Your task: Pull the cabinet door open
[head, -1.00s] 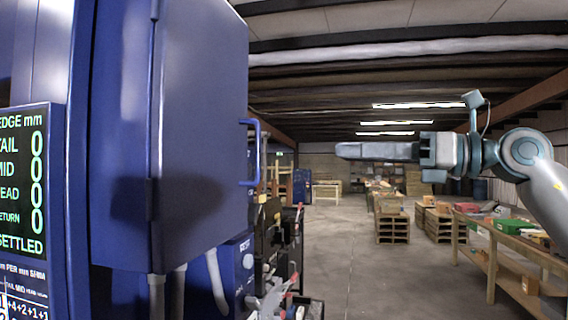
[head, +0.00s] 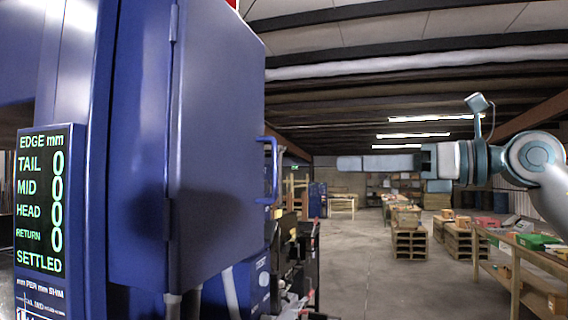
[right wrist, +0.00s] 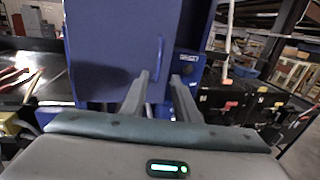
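The blue cabinet door (head: 220,150) stands tall at the left of the head view, hinges along its left edge. Its blue bar handle (head: 273,170) is at the right edge. I see no gap that shows the door open. My right gripper (head: 340,163) points left toward the handle at about its height, apart from it. In the right wrist view its two fingers (right wrist: 160,78) are spread with nothing held; the handle (right wrist: 159,62) shows just beyond and between the tips. My left gripper is not in view.
A display panel (head: 42,200) reading SETTLED is left of the door. Below and beyond the handle stands dark machinery (head: 292,265). A wooden bench (head: 520,265) is at the right, pallets (head: 410,242) farther back. The floor (head: 365,270) between is clear.

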